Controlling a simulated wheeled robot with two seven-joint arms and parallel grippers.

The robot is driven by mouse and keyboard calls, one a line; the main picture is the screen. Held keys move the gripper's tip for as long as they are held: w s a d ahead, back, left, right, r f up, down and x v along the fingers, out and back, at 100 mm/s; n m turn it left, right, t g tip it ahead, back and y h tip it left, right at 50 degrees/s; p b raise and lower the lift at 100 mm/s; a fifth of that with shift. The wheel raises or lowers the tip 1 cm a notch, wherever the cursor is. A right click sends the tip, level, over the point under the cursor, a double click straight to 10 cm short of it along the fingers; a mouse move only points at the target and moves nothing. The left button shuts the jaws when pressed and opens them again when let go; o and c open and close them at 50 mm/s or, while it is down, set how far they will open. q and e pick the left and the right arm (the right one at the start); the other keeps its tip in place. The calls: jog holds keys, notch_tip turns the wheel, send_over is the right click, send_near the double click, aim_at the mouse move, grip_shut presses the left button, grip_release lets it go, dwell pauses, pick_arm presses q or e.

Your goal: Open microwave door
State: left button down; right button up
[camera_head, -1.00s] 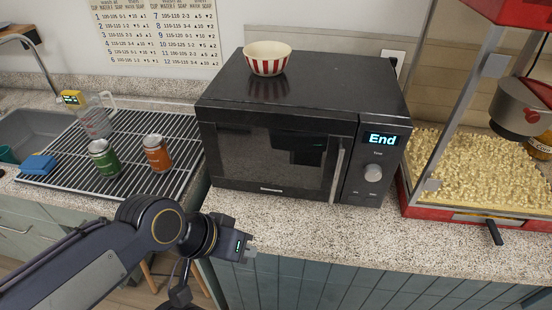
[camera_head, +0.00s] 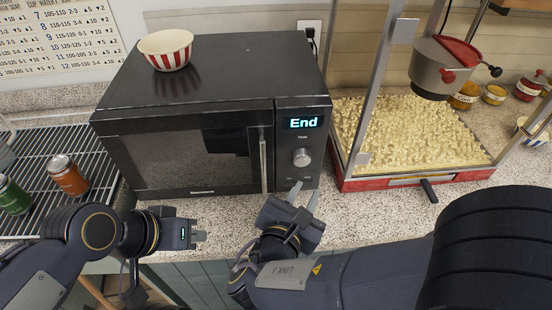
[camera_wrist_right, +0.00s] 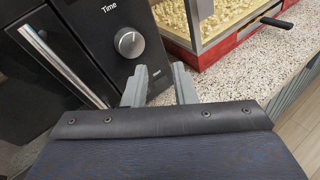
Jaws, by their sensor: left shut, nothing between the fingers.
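The black microwave (camera_head: 215,80) stands on the counter with its door (camera_head: 180,160) shut and its display reading "End". The silver upright handle (camera_head: 264,165) is at the door's right edge; it also shows in the right wrist view (camera_wrist_right: 58,62). My right gripper (camera_head: 306,194) is open and empty, low in front of the control panel (camera_head: 302,150), right of the handle and apart from it. In the right wrist view its fingers (camera_wrist_right: 159,88) are spread below the timer knob (camera_wrist_right: 129,42). My left gripper (camera_head: 200,236) is shut and empty, in front of the counter's edge, left of the handle.
A red-striped bowl (camera_head: 166,52) sits on top of the microwave. A popcorn machine (camera_head: 415,180) stands close to its right. A drying rack (camera_head: 92,150) with an orange can (camera_head: 68,175) and a green can (camera_head: 13,196) is at left. The counter strip before the microwave is clear.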

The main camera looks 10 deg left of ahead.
aim_at(263, 172)
jog(key=s+a+n+t+y, duration=0.3)
jog(key=a+n+y, duration=0.25)
jog(key=a, duration=0.25)
jog(key=shift+n+h, duration=0.25)
jog(key=shift+h, duration=0.1)
jog(key=w, duration=0.2)
jog(key=w+p, duration=0.1)
jog(key=w, duration=0.2)
jog(key=w+a, duration=0.1)
jog(key=w, duration=0.2)
jog(key=shift+r+p, duration=0.15)
jog(key=shift+p, duration=0.2)
pick_arm(q)
jog(key=shift+w+d+r, duration=0.1)
jog(key=shift+w+r, duration=0.1)
jog(key=shift+r, duration=0.25)
jog(key=shift+w+r, duration=0.15)
jog(key=shift+r, duration=0.3)
pick_arm(e)
jog(key=shift+c, duration=0.3)
jog(key=shift+a, duration=0.1)
grip_shut()
